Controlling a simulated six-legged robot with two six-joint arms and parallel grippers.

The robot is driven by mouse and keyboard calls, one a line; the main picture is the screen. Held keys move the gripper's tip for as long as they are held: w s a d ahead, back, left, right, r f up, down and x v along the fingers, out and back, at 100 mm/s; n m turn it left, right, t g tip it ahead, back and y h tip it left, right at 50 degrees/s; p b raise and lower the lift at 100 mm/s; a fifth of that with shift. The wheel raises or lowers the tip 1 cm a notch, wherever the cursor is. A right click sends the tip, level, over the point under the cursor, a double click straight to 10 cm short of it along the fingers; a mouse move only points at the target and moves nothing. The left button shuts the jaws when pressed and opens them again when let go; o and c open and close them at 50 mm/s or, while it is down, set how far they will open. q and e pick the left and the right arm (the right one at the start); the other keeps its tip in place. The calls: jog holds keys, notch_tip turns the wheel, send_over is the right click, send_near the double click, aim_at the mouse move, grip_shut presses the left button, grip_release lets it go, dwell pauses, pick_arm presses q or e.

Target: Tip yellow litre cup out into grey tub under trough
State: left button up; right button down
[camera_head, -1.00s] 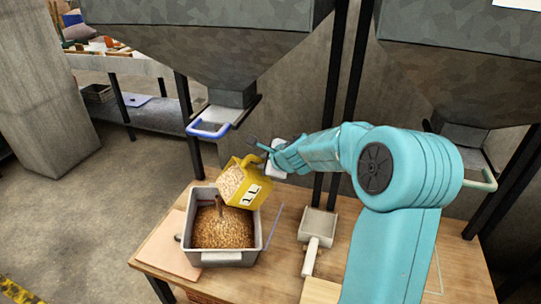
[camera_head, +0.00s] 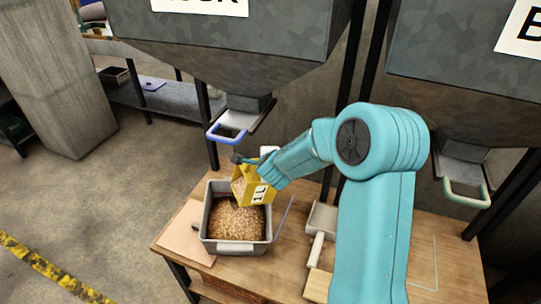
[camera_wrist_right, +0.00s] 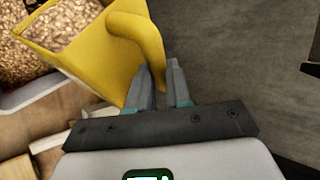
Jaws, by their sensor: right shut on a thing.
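The yellow litre cup (camera_head: 260,192) with its 1L label is held tilted over the back right part of the grey tub (camera_head: 205,228). My right gripper (camera_head: 260,163) is shut on the cup's handle. In the right wrist view the fingers (camera_wrist_right: 160,78) are at the handle, and the cup (camera_wrist_right: 98,50) shows grain (camera_wrist_right: 65,20) inside it. The tub is filled with brown grain (camera_head: 236,222). No falling stream is visible now. My left gripper is not in view.
A grey hopper (camera_head: 235,55) with a blue-handled slide (camera_head: 228,133) hangs above the tub. A white scoop (camera_head: 318,222) lies on the wooden table (camera_head: 385,235) right of the tub. A second hopper (camera_head: 450,85) with a green handle (camera_head: 467,196) stands at right.

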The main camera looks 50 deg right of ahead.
aim_at(257, 160)
jog(key=shift+w+a+r+n+g+h+p, duration=0.15)
jog(key=shift+w+a+r+n+h+p, duration=0.2)
jog(key=shift+a+p, duration=0.45)
jog(key=shift+w+a+r+n+g+h+p, duration=0.15)
jog(key=shift+w+a+r+n+h+p, duration=0.2)
jog(key=shift+p, duration=0.6)
jog(key=a+h+p, duration=0.1)
jog(key=w+a+r+n+p, duration=0.1)
jog(key=shift+w+a+r+h+p, duration=0.15)
jog(key=shift+a+h+p, duration=0.15)
jog(key=shift+h, duration=0.1)
jog(key=shift+w+a+r+g, duration=0.1)
jog(key=shift+w+a+g, duration=0.05)
jog(key=shift+a+g, duration=0.15)
jog(key=shift+w+a, duration=0.15)
jog(key=shift+a, duration=0.1)
jog(key=shift+w+a+r+n+h, duration=0.15)
jog(key=shift+w+a+n+h, duration=0.2)
jog(key=shift+a+h, duration=0.15)
jog(key=shift+w+a+r+n+h, duration=0.1)
jog(key=shift+w+a+n+h, duration=0.1)
jog(key=shift+a+n+h, duration=0.2)
